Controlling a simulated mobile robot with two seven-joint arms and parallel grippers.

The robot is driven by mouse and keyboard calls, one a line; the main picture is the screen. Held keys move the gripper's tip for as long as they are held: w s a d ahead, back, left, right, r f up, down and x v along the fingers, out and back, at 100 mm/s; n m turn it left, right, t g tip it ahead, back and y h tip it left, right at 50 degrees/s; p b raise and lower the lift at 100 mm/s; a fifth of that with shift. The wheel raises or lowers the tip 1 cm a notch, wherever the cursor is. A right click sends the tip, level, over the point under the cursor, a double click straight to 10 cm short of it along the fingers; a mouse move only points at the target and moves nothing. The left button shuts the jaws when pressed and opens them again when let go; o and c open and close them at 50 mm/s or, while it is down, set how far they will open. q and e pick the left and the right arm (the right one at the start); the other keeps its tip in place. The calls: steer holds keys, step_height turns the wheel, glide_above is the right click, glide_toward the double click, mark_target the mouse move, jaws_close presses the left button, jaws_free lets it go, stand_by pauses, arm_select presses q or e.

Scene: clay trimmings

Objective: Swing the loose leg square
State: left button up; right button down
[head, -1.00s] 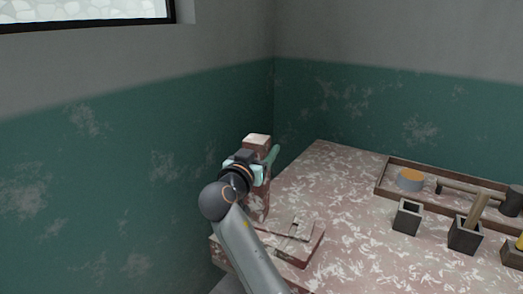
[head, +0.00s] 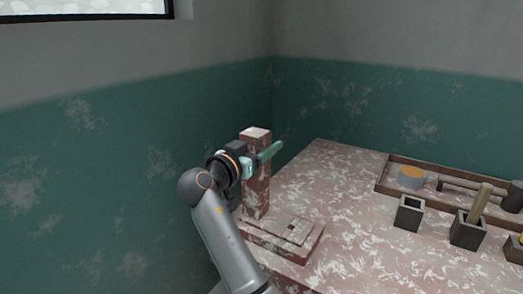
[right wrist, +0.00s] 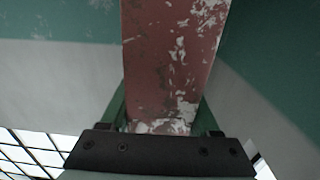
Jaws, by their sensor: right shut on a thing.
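The leg (head: 257,182) is a reddish-brown post with white scuffs. It stands about upright at the left edge of the worktable, behind a low stepped block (head: 275,245) of the same colour; its foot is partly hidden. My right gripper (head: 266,156) is shut on the upper part of the leg, reaching it from the left. One green finger shows past the leg's right side. In the right wrist view the leg (right wrist: 172,55) fills the space between the two green fingers. My left gripper is not in view.
The mottled worktable (head: 335,215) is clear in the middle. Green-and-grey walls close the left and back.

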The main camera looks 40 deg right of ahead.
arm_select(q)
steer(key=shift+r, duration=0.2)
arm_select(e)
steer(key=shift+s+r, duration=0.1)
steer(key=shift+c, duration=0.6)
jaws_free()
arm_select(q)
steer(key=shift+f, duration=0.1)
